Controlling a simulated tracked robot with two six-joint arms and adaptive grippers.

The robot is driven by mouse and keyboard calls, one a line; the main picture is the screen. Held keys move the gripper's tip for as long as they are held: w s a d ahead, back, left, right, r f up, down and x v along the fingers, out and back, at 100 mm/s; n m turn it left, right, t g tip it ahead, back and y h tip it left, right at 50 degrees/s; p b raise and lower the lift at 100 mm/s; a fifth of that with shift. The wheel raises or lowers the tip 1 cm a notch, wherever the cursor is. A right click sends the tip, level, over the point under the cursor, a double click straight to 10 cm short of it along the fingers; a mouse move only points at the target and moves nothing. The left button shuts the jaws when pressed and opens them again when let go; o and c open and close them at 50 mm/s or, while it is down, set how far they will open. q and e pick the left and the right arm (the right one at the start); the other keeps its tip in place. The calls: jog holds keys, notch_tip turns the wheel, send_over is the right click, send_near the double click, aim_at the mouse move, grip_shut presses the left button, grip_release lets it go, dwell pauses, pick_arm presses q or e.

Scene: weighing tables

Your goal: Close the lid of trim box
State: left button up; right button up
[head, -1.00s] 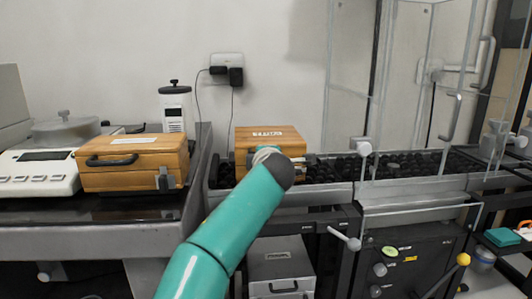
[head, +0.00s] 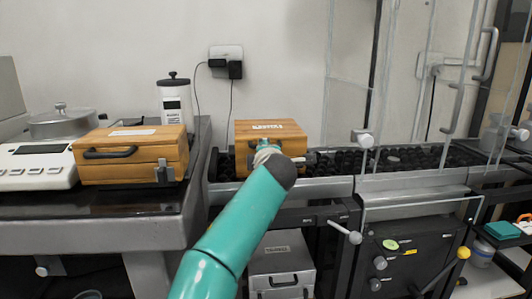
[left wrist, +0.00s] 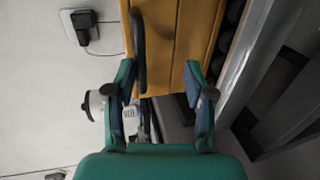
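Two wooden boxes show in the head view, and I cannot tell from the labels which is the trim box. One wooden box (head: 270,132) with a label on its top stands on the roller conveyor; its lid looks down, with its front partly hidden by my left arm. The other wooden box (head: 125,152), with a dark handle and a metal latch, sits on the left table, lid down. My left gripper (left wrist: 160,78) is open and empty in the left wrist view, close to a wooden box (left wrist: 190,30) with a dark handle (left wrist: 138,50). My right gripper is out of view.
The roller conveyor (head: 415,158) runs right past clear panels and a knob (head: 365,140). A scale (head: 35,167) with a lidded pan and a white canister (head: 175,105) stand on the left table (head: 95,230). A grey case (head: 280,262) is below the conveyor.

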pick_arm(q)
jog(key=shift+f, duration=0.55)
jog(key=r+v, duration=0.1)
jog(key=v, duration=1.1)
jog(key=shift+f, duration=0.1)
